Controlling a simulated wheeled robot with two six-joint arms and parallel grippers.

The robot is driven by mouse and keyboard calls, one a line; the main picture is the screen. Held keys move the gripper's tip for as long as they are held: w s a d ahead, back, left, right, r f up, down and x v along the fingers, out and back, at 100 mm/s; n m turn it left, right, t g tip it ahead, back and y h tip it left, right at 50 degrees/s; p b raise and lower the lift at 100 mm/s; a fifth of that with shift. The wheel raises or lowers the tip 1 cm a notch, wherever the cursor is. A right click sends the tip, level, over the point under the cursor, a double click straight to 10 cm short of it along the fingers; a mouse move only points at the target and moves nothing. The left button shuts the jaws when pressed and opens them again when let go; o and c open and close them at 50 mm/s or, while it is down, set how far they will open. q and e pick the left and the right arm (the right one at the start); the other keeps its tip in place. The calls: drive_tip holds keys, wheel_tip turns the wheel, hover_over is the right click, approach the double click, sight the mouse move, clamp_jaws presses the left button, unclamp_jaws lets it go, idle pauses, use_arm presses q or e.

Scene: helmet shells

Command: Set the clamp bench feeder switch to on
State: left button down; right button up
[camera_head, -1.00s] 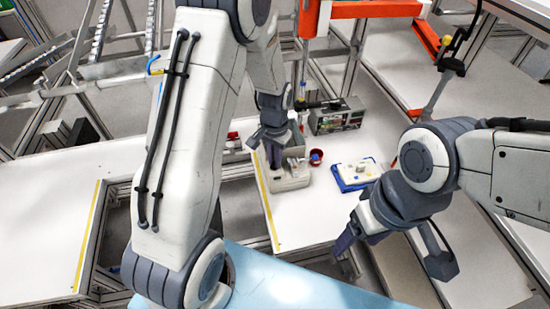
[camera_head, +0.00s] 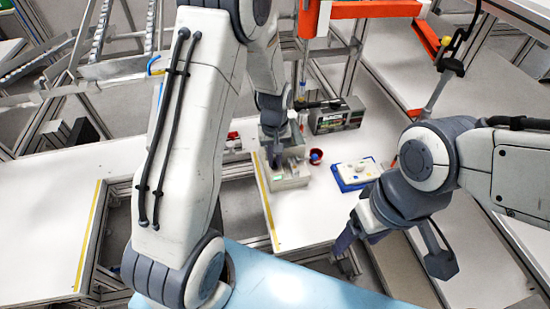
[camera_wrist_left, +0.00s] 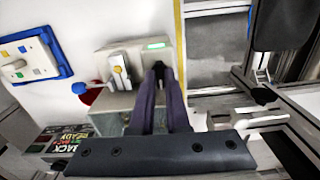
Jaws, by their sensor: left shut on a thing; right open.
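The clamp bench feeder is a light grey box (camera_head: 290,181) on the white bench; in the left wrist view its top (camera_wrist_left: 119,58) fills the middle. A green light (camera_wrist_left: 157,45) glows on it, also visible in the head view. My left gripper (camera_head: 276,164) is over the feeder. In the left wrist view its fingers (camera_wrist_left: 158,72) are closed together on a small dark part beside the light, apparently the feeder switch, mostly hidden by the fingertips. A metal clamp lever stands beside it. My right gripper (camera_head: 391,260) is open and empty, away from the feeder.
A grey box with a display (camera_head: 337,115) stands behind. Bare bench lies in front of the panel.

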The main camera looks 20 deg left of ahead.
sight(275, 163)
use_arm(q)
drive_tip(key=shift+w+n, duration=0.15)
drive_tip(key=shift+n, duration=0.15)
idle(0.4)
drive_tip(key=c, duration=0.9)
unclamp_jaws()
wheel_tip(275, 163, up, 11)
drive_tip(key=b, duration=0.1)
drive_tip(key=shift+f, duration=0.2)
